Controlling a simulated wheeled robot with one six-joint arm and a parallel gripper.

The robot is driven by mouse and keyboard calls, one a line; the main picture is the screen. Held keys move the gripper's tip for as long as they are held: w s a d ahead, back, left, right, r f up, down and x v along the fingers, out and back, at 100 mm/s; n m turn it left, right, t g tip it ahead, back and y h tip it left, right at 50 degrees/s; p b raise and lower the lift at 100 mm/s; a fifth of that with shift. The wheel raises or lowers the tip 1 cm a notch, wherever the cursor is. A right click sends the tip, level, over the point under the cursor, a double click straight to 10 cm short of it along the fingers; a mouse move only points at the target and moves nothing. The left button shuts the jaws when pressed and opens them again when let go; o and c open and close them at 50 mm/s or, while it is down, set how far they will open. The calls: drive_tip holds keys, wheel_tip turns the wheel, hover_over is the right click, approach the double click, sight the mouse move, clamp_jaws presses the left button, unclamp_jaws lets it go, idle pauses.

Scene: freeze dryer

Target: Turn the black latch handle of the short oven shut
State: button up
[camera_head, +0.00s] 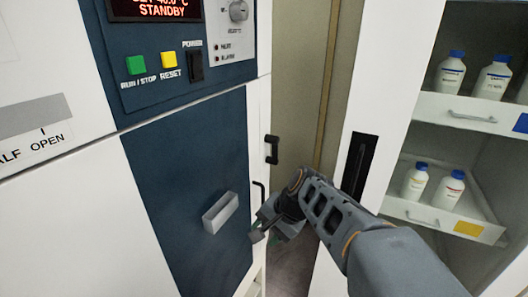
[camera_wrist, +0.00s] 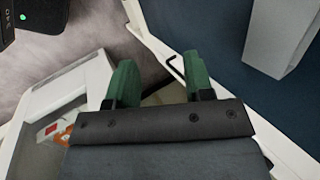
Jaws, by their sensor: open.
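A cabinet with a dark blue door (camera_head: 190,180) and a control panel reading STANDBY fills the left of the head view. A black latch handle (camera_head: 272,149) sits on the white strip to the right of the door. A thinner black bent handle (camera_head: 260,190) is below it, close to my gripper (camera_head: 268,228); I cannot tell which one is the short oven's latch. In the wrist view a thin black handle (camera_wrist: 176,66) shows between and beyond the green fingers of my gripper (camera_wrist: 161,82). My gripper is open and empty.
A grey block handle (camera_head: 221,212) juts from the blue door, left of my gripper; it also shows in the wrist view (camera_wrist: 278,40). A white cabinet edge (camera_head: 375,120) and shelves with several bottles (camera_head: 450,74) are at the right. A narrow gap with floor lies between.

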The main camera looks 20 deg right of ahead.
drive_tip(key=w+d+m+t+y+b, duration=0.1)
drive_tip(key=w+d+m+y, duration=0.1)
drive_tip(key=w+m, duration=0.25)
drive_tip(key=m+t+y+b, duration=0.35)
drive_tip(key=m+t, duration=0.65)
drive_tip(key=m, duration=0.5)
approach(277, 148)
drive_tip(key=shift+t+h, duration=0.4)
drive_tip(key=shift+h, duration=0.15)
drive_tip(key=shift+a+f+x, duration=0.1)
drive_tip(key=shift+f+x, duration=0.05)
drive_tip(key=shift+x, duration=2.6)
drive_tip(key=shift+a+f+x, duration=0.1)
drive_tip(key=shift+f+x, duration=0.05)
drive_tip(key=shift+x, duration=2.6)
drive_tip(key=shift+s, duration=0.1)
drive_tip(key=shift+c, duration=0.4)
drive_tip(key=shift+r, duration=0.1)
clamp_jaws()
